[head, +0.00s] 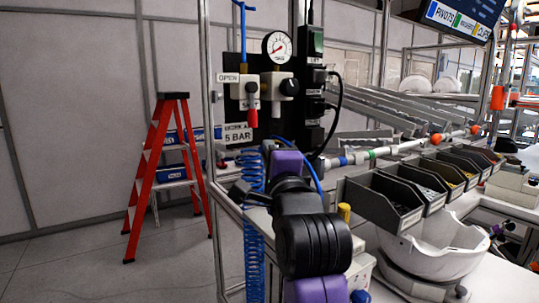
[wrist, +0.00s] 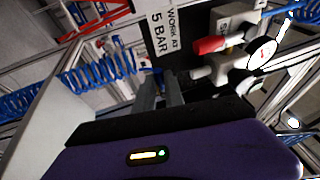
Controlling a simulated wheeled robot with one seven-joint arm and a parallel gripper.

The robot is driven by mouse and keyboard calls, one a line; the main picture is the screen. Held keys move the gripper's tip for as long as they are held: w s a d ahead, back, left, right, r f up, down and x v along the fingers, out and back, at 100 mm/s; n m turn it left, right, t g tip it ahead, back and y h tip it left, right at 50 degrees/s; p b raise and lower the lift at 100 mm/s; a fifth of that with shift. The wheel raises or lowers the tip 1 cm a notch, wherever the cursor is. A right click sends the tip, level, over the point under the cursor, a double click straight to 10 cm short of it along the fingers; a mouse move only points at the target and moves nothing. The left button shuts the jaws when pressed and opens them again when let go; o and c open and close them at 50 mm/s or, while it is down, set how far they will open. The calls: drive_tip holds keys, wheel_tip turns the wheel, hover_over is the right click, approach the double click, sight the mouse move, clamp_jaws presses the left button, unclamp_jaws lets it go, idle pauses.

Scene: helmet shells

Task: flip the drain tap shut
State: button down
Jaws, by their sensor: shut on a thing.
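A white tap body (head: 251,91) with a red lever (head: 252,117) is mounted on the dark panel, beside a small OPEN sign (head: 228,77). The lever points down. In the wrist view, which is turned sideways, the lever (wrist: 212,45) points left. My gripper (wrist: 163,82) shows there as two dark grey fingers close together, beside the WORK AT 5 BAR sign and apart from the visible part of the lever. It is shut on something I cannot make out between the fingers. In the head view my own purple and black wrist hides the fingers.
A pressure gauge (head: 278,46) and a white regulator with a black knob (head: 289,87) sit right of the tap. A coiled blue hose (head: 254,235) hangs below. Dark parts bins (head: 383,201) and a white helmet shell (head: 430,250) are at right. A red stepladder (head: 160,140) stands left.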

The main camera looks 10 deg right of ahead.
drive_tip(key=c, duration=1.4)
unclamp_jaws()
drive_tip(key=shift+c, duration=0.2)
drive_tip(key=s+f+b, duration=0.1)
drive_tip(key=s, duration=0.6)
drive_tip(key=shift+s+a+f, duration=0.15)
drive_tip(key=shift+s+f, duration=0.15)
